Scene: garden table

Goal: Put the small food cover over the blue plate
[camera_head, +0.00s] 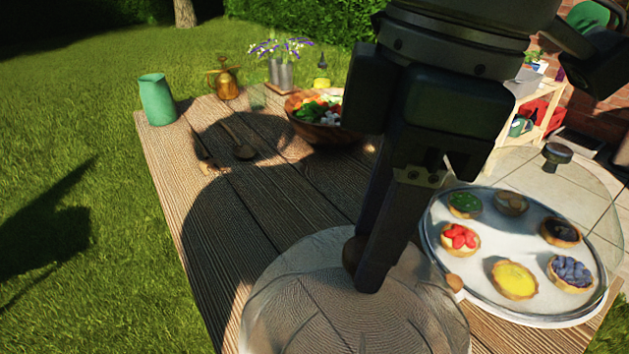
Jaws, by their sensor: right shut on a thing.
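A clear, dome-shaped food cover (290,300) is at the bottom centre, over the wooden table. Wood grain shows through it, and its lower edge runs out of the picture. My right gripper (366,275) points down at its top and is shut on its brownish knob, which the fingers mostly hide. I cannot tell whether the cover's rim touches the table. I see no blue plate in this view. My left gripper is not in view.
Right of the cover, a round tray (432,240) of several tarts sits under a larger clear dome (592,192) with a dark knob. A salad bowl (325,132), green pitcher (157,100), brass can (224,80), flower pot (281,74) and wooden spoon (240,149) lie farther back. The table's (230,215) left-middle is bare.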

